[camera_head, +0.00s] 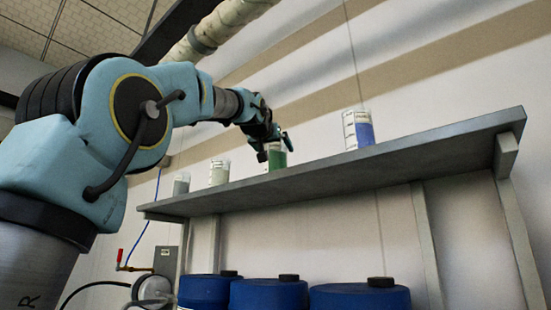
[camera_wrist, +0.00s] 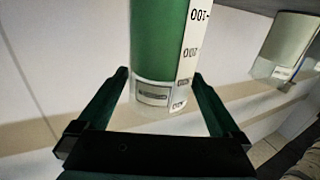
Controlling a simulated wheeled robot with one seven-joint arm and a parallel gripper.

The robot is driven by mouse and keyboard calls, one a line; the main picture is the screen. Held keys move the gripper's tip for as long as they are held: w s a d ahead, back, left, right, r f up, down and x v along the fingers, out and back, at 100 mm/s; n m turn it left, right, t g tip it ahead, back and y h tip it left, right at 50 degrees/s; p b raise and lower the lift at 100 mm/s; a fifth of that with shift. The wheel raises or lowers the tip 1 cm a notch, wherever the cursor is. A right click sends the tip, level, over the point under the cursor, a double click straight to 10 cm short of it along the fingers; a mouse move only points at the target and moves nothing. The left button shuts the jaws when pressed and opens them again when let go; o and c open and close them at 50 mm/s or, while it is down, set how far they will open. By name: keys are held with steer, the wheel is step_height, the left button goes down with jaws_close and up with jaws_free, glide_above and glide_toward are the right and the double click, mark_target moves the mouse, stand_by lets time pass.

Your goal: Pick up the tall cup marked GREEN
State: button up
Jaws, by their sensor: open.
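The green cup (camera_head: 277,157) stands on the grey shelf (camera_head: 380,160) in the head view, partly hidden by my gripper. In the wrist view the green cup (camera_wrist: 160,45) fills the upper middle, with a white scale strip and a small label near its rim. My gripper (camera_head: 272,146) is at the cup in the head view. In the wrist view my gripper (camera_wrist: 165,95) is open, with one finger on each side of the cup's rim end. Small gaps seem to show beside the cup, but contact is hard to judge.
A blue-filled cup (camera_head: 358,130) stands to the right on the shelf. A pale cup (camera_head: 219,171) and a grey cup (camera_head: 181,184) stand to the left. Another pale cup (camera_wrist: 285,45) shows at the wrist view's right. Blue drums (camera_head: 360,298) stand below the shelf.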

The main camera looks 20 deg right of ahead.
steer(key=shift+w+d, duration=0.4)
steer(key=shift+w, duration=0.05)
steer(key=shift+c, duration=0.2)
steer(key=c, duration=1.5)
